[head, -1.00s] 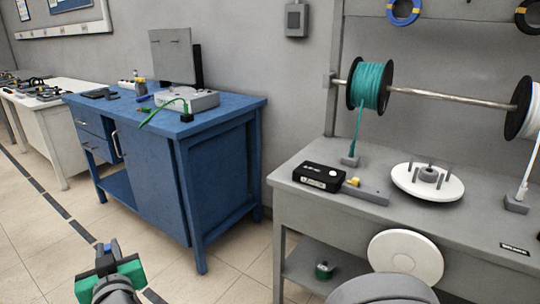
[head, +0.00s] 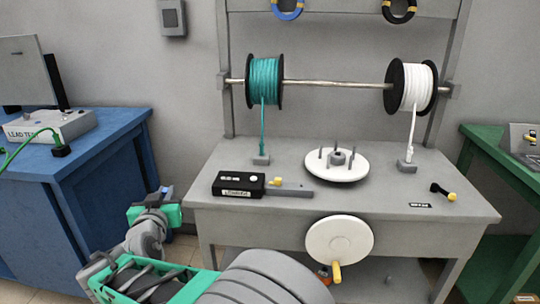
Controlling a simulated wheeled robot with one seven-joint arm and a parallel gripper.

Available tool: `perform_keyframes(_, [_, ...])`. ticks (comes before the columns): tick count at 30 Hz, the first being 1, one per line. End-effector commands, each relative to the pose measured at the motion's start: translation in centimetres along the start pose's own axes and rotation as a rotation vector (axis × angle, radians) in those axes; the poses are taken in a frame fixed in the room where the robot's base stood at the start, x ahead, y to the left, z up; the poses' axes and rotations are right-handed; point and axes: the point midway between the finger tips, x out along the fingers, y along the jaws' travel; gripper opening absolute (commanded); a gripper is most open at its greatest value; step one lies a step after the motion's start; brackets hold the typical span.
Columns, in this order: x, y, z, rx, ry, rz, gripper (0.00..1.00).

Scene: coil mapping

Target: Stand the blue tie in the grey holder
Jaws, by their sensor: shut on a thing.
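My gripper (head: 162,196) is at the lower left in the head view, in front of the gap between the blue cabinet and the grey bench. It is shut on the blue tie (head: 166,188), of which only a small blue bit shows at the fingertips. The rest of the tie is hidden by the gripper. I cannot tell which thing is the grey holder. Small grey blocks stand on the bench under the teal wire (head: 261,160) and under the white wire (head: 407,167).
The grey bench (head: 390,200) carries a black box (head: 238,184), a white disc with pegs (head: 337,166) and a black-and-yellow piece (head: 443,192). A teal spool (head: 264,80) and a white spool (head: 413,87) hang above. A white handwheel (head: 339,240) projects in front.

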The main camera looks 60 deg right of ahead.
Motion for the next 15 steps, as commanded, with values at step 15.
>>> perform_keyframes(15, [10.2,32.4,-2.9,0.1,-0.002,0.657,0.0])
